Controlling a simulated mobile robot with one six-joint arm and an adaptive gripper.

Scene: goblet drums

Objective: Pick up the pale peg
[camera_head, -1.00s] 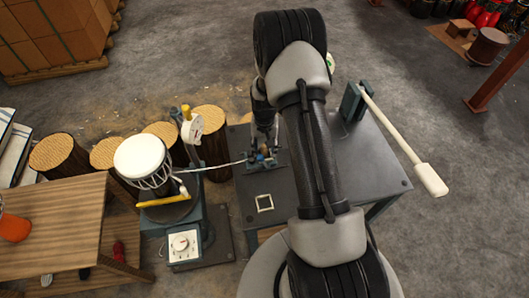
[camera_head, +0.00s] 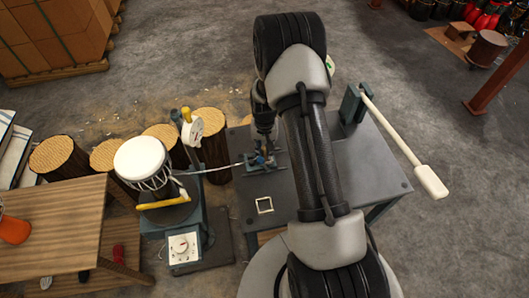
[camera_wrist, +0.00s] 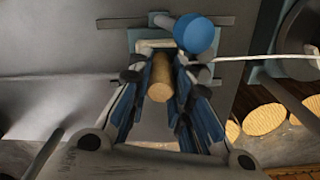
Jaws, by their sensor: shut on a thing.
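The pale peg (camera_wrist: 160,78) is a short tan cylinder, seen between the two fingers of my gripper (camera_wrist: 159,82) in the wrist view. The fingers are shut on it. Beyond its far end are a small metal fixture (camera_wrist: 152,43) and a blue ball knob (camera_wrist: 194,33). Whether the peg still touches the fixture is not clear. In the head view my gripper (camera_head: 262,152) is low over the fixture on the dark metal table (camera_head: 300,185). The peg is too small and covered to make out there.
A white-headed drum (camera_head: 140,157) stands left on a stand with a dial (camera_head: 183,247) and yellow bar. A pale cord (camera_head: 215,169) runs from it to the fixture. A long white-handled lever (camera_head: 392,128) is at right. A square frame (camera_head: 264,205) lies on the table.

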